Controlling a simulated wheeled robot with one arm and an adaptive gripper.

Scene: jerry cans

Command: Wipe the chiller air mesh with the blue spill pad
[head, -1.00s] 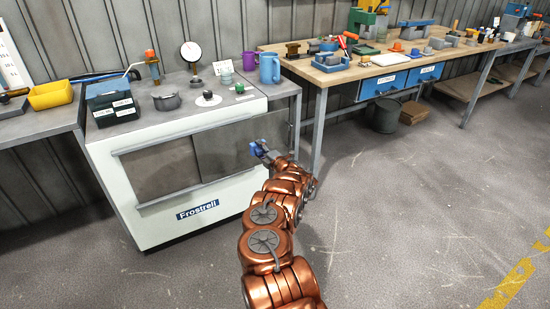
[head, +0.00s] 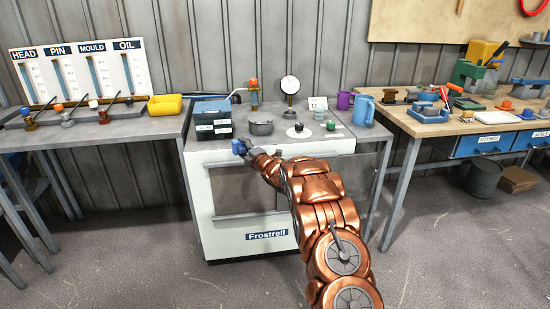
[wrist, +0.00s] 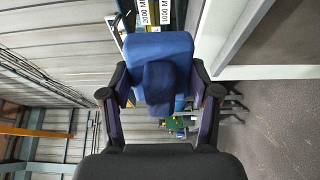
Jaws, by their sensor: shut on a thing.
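My gripper (head: 241,148) is shut on the blue spill pad (wrist: 160,65), which sits folded between the two fingers in the wrist view. In the head view the pad shows as a small blue patch at my gripper's tip. My gripper is near the upper left front of the white chiller marked Frostrell (head: 222,237). The grey air mesh (head: 240,201) is in the chiller's front, below my gripper, and my arm covers its right side. I cannot tell whether the pad touches the chiller.
A bench with a yellow bin (head: 165,105) is at left, a wooden workbench (head: 425,126) at right. The floor in front is open.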

